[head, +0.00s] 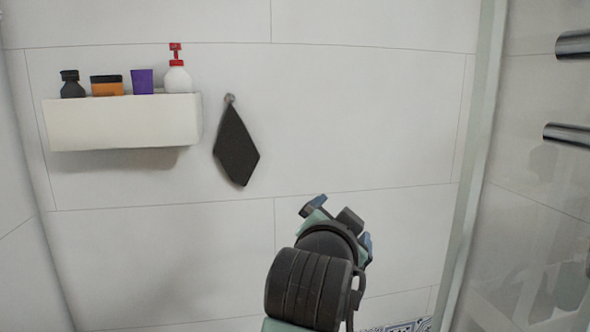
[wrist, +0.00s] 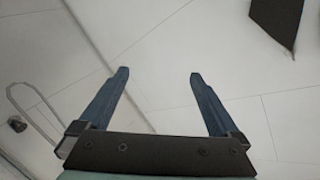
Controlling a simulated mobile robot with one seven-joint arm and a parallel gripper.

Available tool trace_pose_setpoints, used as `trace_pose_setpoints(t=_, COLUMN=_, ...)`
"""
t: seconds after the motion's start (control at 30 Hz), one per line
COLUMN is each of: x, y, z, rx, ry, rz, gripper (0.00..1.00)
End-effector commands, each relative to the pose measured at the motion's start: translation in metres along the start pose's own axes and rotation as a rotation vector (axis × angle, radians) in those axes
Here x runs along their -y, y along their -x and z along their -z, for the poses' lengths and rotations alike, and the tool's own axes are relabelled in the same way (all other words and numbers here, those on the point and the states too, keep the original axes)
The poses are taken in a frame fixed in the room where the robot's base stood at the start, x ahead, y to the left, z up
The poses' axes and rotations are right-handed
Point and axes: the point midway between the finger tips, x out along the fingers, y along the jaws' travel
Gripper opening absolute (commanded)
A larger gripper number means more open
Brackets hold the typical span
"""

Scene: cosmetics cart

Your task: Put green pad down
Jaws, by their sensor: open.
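My gripper (wrist: 158,78) is open, with two blue fingers spread apart and nothing between them in the wrist view. In the head view my gripper (head: 340,220) is in front of the white tiled wall, below and right of a dark hanging cloth. No green pad shows in either view. The only green in sight is on parts of my own arm.
A white wall shelf (head: 120,125) holds a dark bottle (head: 72,86), an orange jar (head: 107,86), a purple box (head: 142,81) and a red-topped white bottle (head: 177,76). A dark cloth (head: 236,150) hangs from a hook. Metal bars (head: 570,137) are at right.

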Motion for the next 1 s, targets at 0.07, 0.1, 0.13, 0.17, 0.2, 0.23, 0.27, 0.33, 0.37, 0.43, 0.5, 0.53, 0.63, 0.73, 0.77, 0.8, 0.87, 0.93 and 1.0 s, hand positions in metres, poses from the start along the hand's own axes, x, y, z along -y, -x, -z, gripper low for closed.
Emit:
trace_pose_setpoints(t=0.07, x=0.025, y=0.044, z=0.050, rx=-0.197, ry=0.130, rz=0.148, gripper=0.98)
trace_pose_setpoints(t=0.1, x=0.040, y=0.070, z=0.070, rx=-0.292, ry=0.192, rz=0.219, gripper=0.98)
trace_pose_setpoints(t=0.13, x=0.050, y=0.091, z=0.083, rx=-0.361, ry=0.236, rz=0.268, gripper=0.98)
trace_pose_setpoints(t=0.17, x=0.059, y=0.112, z=0.093, rx=-0.429, ry=0.277, rz=0.314, gripper=0.98)
trace_pose_setpoints(t=0.2, x=0.071, y=0.141, z=0.104, rx=-0.512, ry=0.325, rz=0.370, gripper=0.98)
trace_pose_setpoints(t=0.23, x=0.078, y=0.162, z=0.111, rx=-0.572, ry=0.357, rz=0.407, gripper=0.98)
trace_pose_setpoints(t=0.27, x=0.084, y=0.181, z=0.117, rx=-0.626, ry=0.384, rz=0.441, gripper=0.98)
trace_pose_setpoints(t=0.33, x=0.095, y=0.222, z=0.125, rx=-0.734, ry=0.432, rz=0.503, gripper=0.98)
trace_pose_setpoints(t=0.37, x=0.098, y=0.236, z=0.127, rx=-0.771, ry=0.447, rz=0.524, gripper=0.98)
trace_pose_setpoints(t=0.43, x=0.102, y=0.261, z=0.131, rx=-0.836, ry=0.470, rz=0.558, gripper=0.98)
trace_pose_setpoints(t=0.5, x=0.104, y=0.275, z=0.132, rx=-0.873, ry=0.482, rz=0.576, gripper=0.98)
trace_pose_setpoints(t=0.53, x=0.104, y=0.278, z=0.133, rx=-0.882, ry=0.485, rz=0.580, gripper=0.98)
trace_pose_setpoints(t=0.63, x=0.105, y=0.281, z=0.133, rx=-0.891, ry=0.488, rz=0.583, gripper=0.98)
trace_pose_setpoints(t=0.73, x=0.105, y=0.281, z=0.133, rx=-0.889, ry=0.487, rz=0.583, gripper=0.98)
trace_pose_setpoints(t=0.77, x=0.105, y=0.281, z=0.133, rx=-0.889, ry=0.487, rz=0.583, gripper=0.98)
trace_pose_setpoints(t=0.8, x=0.105, y=0.280, z=0.133, rx=-0.889, ry=0.487, rz=0.582, gripper=0.98)
trace_pose_setpoints(t=0.87, x=0.106, y=0.281, z=0.134, rx=-0.888, ry=0.486, rz=0.582, gripper=0.98)
trace_pose_setpoints(t=0.93, x=0.109, y=0.281, z=0.138, rx=-0.888, ry=0.486, rz=0.582, gripper=0.98)
trace_pose_setpoints(t=1.0, x=0.114, y=0.283, z=0.146, rx=-0.887, ry=0.486, rz=0.582, gripper=0.98)
